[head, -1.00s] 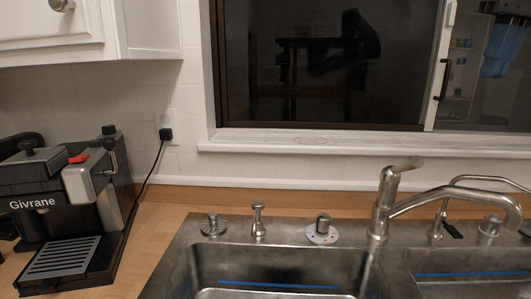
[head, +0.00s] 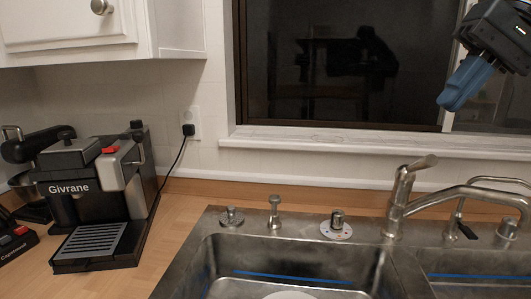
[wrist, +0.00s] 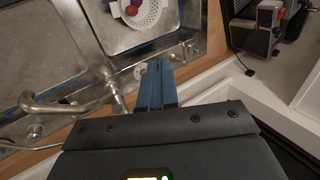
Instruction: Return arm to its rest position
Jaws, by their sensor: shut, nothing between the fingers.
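My gripper (head: 452,102) shows at the upper right of the head view, in front of the window and above the faucet. Its blue fingers are shut with nothing between them. In the wrist view my gripper (wrist: 155,66) points toward the sink's back edge, and the fingers lie close together. The gripper is apart from the faucet and the counter.
A steel faucet (head: 400,205) rises behind the double sink (head: 213,260). A black coffee machine (head: 120,185) stands on the wooden counter at left. A white cabinet (head: 175,30) hangs above it. A white colander (wrist: 148,14) with round items sits in the sink.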

